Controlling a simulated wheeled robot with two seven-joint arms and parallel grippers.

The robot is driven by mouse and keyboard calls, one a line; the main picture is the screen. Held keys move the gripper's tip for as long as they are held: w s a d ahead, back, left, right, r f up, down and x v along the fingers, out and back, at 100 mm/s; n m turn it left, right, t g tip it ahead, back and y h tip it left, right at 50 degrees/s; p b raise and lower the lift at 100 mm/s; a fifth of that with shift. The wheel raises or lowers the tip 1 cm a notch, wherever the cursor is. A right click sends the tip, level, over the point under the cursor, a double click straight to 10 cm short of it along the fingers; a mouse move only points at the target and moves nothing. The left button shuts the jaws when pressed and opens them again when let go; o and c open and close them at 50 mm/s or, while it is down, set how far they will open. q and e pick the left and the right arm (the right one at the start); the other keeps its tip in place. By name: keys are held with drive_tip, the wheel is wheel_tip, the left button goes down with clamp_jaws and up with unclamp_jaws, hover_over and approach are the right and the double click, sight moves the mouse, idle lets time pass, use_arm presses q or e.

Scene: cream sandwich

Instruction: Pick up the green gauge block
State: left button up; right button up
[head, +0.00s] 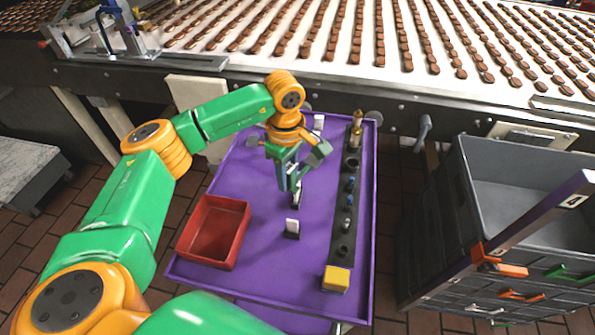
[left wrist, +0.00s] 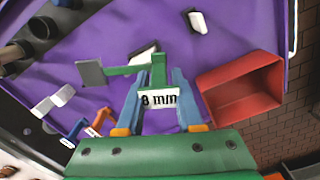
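The green gauge block (left wrist: 158,72) has a green body with a grey square end (left wrist: 90,72) and a white "8 mm" label. In the left wrist view it sits between the two blue fingers of my left gripper (left wrist: 160,88), which appear closed on it. It looks large and close to the camera, above the purple tray. In the head view my left gripper (head: 292,182) points down over the middle of the tray, with the block's grey end at its right. The fingers partly hide the block there. My right gripper is not in view.
The purple tray (head: 254,262) carries a red bin (head: 214,231), small white-fronted stands (head: 292,228), a yellow block (head: 336,279) and a dark strip of cylinders (head: 345,240). Small orange and blue pieces (left wrist: 95,123) lie behind. A grey crate (head: 500,215) stands right; a conveyor (head: 340,45) runs behind.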

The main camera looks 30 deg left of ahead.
use_arm(q)
clamp_jaws()
